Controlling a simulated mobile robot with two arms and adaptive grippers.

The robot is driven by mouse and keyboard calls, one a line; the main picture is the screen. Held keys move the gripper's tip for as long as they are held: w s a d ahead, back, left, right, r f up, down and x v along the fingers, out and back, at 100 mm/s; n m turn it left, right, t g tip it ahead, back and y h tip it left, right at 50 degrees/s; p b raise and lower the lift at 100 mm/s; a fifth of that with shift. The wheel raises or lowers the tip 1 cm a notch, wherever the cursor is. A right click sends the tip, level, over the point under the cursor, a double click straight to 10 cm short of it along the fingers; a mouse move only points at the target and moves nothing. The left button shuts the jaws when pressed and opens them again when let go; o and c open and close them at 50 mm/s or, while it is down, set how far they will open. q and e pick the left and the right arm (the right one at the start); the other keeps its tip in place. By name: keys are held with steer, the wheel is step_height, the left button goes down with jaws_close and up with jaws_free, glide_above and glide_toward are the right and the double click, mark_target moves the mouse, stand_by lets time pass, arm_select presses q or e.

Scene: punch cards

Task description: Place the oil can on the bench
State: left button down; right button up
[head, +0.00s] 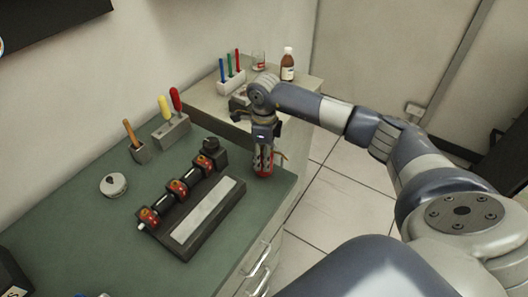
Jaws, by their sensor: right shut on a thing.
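The oil can (264,170) is small and red, with a thin spout pointing right. My right gripper (264,158) comes down from above and is shut on it, so its fingers hide much of the can's body. The can looks upright at the green-topped bench (92,237), near its far right corner. I cannot tell whether its base touches the top. My left gripper is not in view.
A dark fixture with red-banded rollers (178,188) and a pale strip (203,210) lies left of the can. A round tin (113,185) and tool holders (171,132) stand behind. A brown bottle (287,66) stands on the farther counter. Bare bench surrounds the fixture.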

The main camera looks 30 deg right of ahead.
steer(key=shift+f, duration=0.15)
steer(key=shift+f, duration=0.1)
steer(key=o, duration=0.8)
steer(key=shift+f+b, duration=0.1)
steer(key=shift+b, duration=0.2)
steer(key=o, duration=0.4)
